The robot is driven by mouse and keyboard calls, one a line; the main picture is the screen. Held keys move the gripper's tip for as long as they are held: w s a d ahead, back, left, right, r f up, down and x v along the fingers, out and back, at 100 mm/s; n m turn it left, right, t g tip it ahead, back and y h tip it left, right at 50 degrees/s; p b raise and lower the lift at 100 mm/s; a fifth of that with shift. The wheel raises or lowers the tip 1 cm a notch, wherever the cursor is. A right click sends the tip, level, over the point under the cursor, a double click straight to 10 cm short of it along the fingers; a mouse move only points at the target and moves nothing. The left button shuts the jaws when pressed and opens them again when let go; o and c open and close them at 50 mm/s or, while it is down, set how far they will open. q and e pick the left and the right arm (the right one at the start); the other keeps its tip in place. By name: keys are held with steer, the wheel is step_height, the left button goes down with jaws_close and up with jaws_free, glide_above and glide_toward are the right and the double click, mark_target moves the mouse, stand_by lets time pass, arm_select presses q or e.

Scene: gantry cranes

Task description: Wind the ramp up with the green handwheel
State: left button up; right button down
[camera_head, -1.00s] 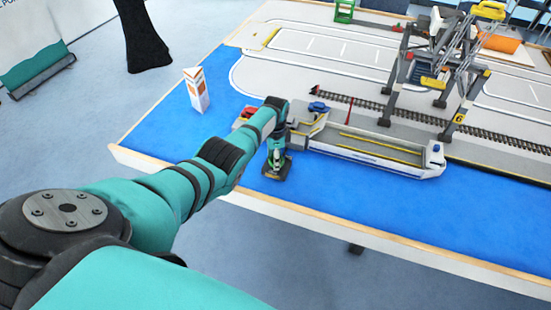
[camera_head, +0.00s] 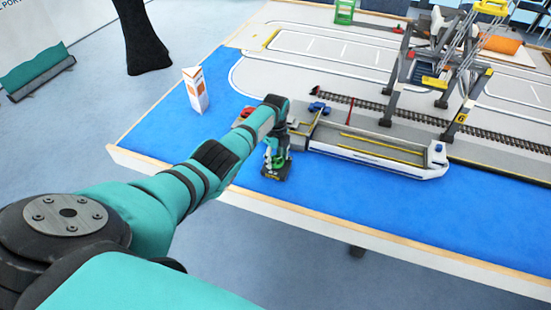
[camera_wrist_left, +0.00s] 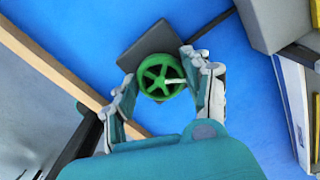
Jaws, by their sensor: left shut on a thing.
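The green handwheel (camera_wrist_left: 151,81) is a spoked wheel with a pale crank pin, above a dark square base plate (camera_wrist_left: 147,44) on the blue board. In the left wrist view my left gripper (camera_wrist_left: 163,88) has its fingers on opposite sides of the wheel rim and is shut on it. In the head view my left gripper (camera_head: 276,152) points down over the base, which shows below it (camera_head: 276,174), and mostly hides the wheel. I cannot clearly make out the ramp; my left arm covers part of the area by the ship's left end. My right gripper is not in view.
A grey and white ship (camera_head: 375,152) lies just right of the handwheel. A blue vehicle (camera_head: 318,108) and a red one (camera_head: 246,113) are behind. A gantry crane (camera_head: 440,75) stands over rails. A wooden edge (camera_head: 215,190) borders the board in front.

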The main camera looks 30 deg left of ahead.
mark_target(276, 159)
arm_select(q)
steer(key=shift+m, duration=0.5)
stand_by(0.3)
steer(key=o, duration=1.2)
steer(key=shift+r, duration=0.1)
step_height(276, 159, up, 12)
steer(key=shift+f, duration=0.1)
